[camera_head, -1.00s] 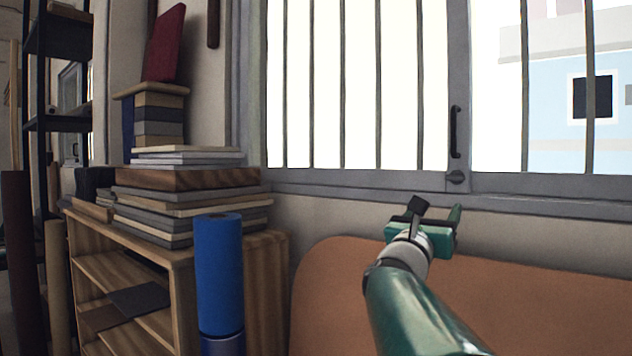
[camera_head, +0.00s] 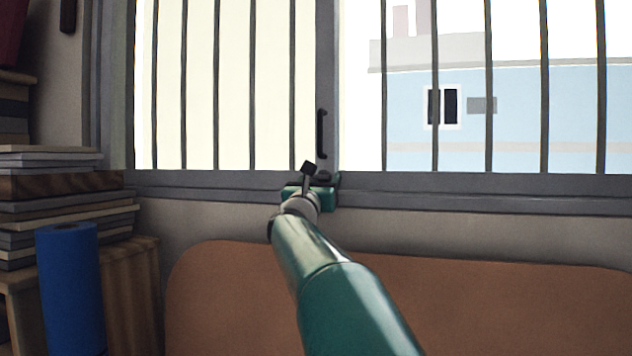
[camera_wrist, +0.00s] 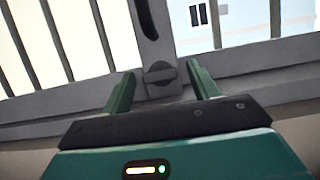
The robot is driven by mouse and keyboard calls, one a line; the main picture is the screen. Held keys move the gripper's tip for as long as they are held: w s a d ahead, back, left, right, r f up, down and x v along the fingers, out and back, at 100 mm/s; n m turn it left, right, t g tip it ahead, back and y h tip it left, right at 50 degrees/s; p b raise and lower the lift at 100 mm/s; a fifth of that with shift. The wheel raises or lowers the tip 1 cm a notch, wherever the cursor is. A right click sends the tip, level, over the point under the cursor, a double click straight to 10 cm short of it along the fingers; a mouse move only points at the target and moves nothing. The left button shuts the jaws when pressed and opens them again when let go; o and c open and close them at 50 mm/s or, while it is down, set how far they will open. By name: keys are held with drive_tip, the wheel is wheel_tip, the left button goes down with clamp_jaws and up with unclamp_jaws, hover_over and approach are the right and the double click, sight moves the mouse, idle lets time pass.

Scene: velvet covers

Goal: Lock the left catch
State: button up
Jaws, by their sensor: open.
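The catch (camera_wrist: 159,76) is a dark round knob with a raised grip bar, on the grey window frame just below the dark pull handle. In the wrist view it sits between the two green fingers of my gripper (camera_wrist: 160,82), which are spread wide with a gap on each side of it. In the head view my gripper (camera_head: 321,178) is at the lower frame under the handle, and it mostly covers the catch (camera_head: 324,176). I cannot tell whether either finger touches the catch. Nothing is held.
The pull handle (camera_head: 321,134) stands upright just above the catch. Vertical window bars (camera_head: 251,90) rise on both sides. A brown rounded backrest (camera_head: 480,300) lies below the sill. A blue roll (camera_head: 70,290) and stacked boards (camera_head: 70,215) stand at the left.

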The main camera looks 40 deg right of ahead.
drive_tip(key=shift+c, duration=0.2)
drive_tip(key=c, duration=1)
drive_tip(key=shift+o, duration=0.2)
